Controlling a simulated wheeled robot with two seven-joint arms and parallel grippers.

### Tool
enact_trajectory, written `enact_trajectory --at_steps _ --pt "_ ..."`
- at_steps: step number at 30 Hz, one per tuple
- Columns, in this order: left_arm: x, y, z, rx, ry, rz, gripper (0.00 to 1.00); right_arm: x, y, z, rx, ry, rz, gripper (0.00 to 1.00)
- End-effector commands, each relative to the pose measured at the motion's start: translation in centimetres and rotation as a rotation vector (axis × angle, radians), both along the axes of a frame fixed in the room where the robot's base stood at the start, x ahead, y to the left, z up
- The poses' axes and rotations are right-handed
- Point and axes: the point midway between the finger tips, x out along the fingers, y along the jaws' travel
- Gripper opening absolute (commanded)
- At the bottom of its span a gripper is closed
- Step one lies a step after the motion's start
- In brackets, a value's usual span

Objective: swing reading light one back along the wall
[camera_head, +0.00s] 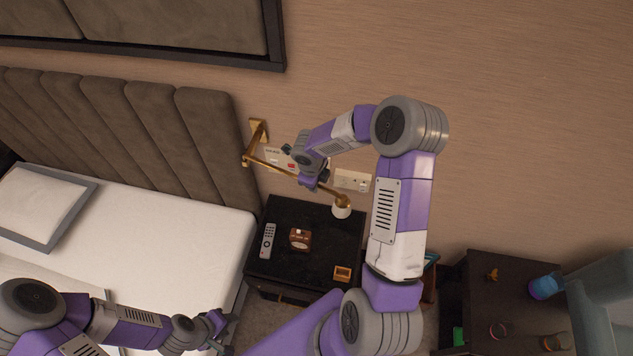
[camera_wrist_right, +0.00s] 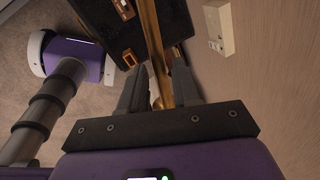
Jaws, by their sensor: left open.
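Reading light one is a brass wall light; its wall mount (camera_head: 258,130) is beside the headboard. Its jointed arm (camera_head: 265,163) runs right, over the nightstand, to a pale lamp head (camera_head: 341,207). My right gripper (camera_head: 312,178) is at the brass arm, partly hidden by its own wrist. In the right wrist view the brass rod (camera_wrist_right: 151,35) passes between my two right fingers (camera_wrist_right: 159,78); I cannot tell if both press on it. My left gripper (camera_head: 225,325) is open and empty at the bottom, beside the bed.
The dark nightstand (camera_head: 262,272) holds a remote (camera_head: 268,240), a brown clock-like box (camera_head: 299,238) and a small wooden holder (camera_head: 342,273). A wall panel (camera_head: 352,180) is above it. The bed (camera_head: 170,235) is left. A dark minibar table (camera_head: 515,290) and an armchair (camera_head: 605,300) are right.

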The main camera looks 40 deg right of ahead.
Motion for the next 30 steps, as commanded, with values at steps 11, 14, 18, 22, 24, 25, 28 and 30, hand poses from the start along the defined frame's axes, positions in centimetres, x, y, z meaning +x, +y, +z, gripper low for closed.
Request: enact_trajectory --at_steps 11,14,18,22,24,25,28,30 --pt "0.0 0.0 0.0 0.000 0.000 0.000 0.43 -0.2 0.0 -0.1 0.000 0.004 -0.002 0.42" --pt "0.0 0.0 0.0 0.000 0.000 0.000 0.43 -0.2 0.0 0.3 0.001 0.005 -0.002 0.42" --pt "0.0 0.0 0.0 0.000 0.000 0.000 0.43 -0.3 0.2 1.4 0.002 0.005 -0.004 0.42" --pt "0.0 0.0 0.0 0.000 0.000 0.000 0.43 -0.5 0.4 2.8 0.001 0.004 -0.004 0.42" --pt "0.0 0.0 0.0 0.000 0.000 0.000 0.43 -0.5 0.6 3.5 0.002 0.004 -0.004 0.42" --pt "0.0 0.0 0.0 0.000 0.000 0.000 0.43 -0.5 0.6 3.9 0.001 0.004 -0.004 0.42" --pt "0.0 0.0 0.0 0.000 0.000 0.000 0.43 -0.6 0.8 5.0 0.000 0.003 -0.004 0.42" --pt "0.0 0.0 0.0 0.000 0.000 0.000 0.43 -0.7 0.9 5.6 0.001 0.003 -0.003 0.42"
